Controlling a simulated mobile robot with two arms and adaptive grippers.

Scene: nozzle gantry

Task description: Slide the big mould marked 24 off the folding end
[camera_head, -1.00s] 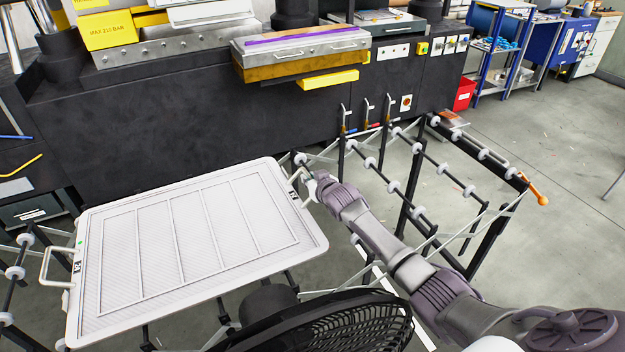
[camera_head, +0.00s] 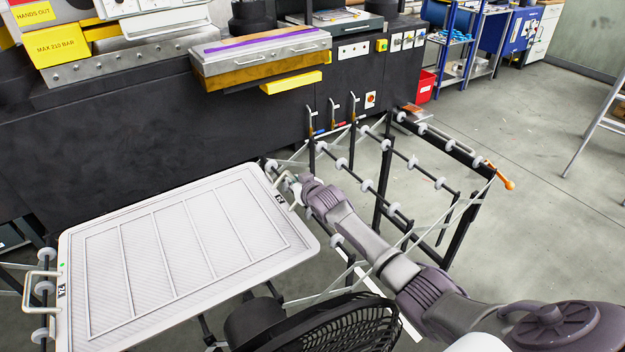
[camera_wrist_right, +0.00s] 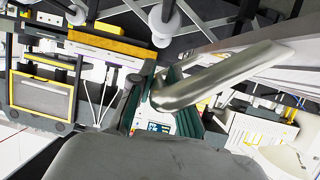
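The big white mould (camera_head: 300,238), a flat ribbed panel marked 24 near both ends, lies on rollers at the lower left. It has a left handle (camera_head: 40,290) and a right handle (camera_head: 287,186). My right gripper (camera_head: 297,190) is at the right handle and appears shut on it; its fingertips are largely hidden. The right wrist view shows a metal handle bar (camera_wrist_right: 225,75) close up above a dark grey block. The roller frame's end section (camera_head: 398,158) extends right of the mould, with an orange lever (camera_head: 503,178) at its corner. My left gripper is out of view.
A black machine (camera_head: 130,140) runs along the back, with a purple-striped mould (camera_head: 262,50) on it. Several upright levers (camera_head: 332,112) stand by the rollers. A red bin (camera_head: 425,85) and blue rack stand at the back right. The floor at right is mostly clear.

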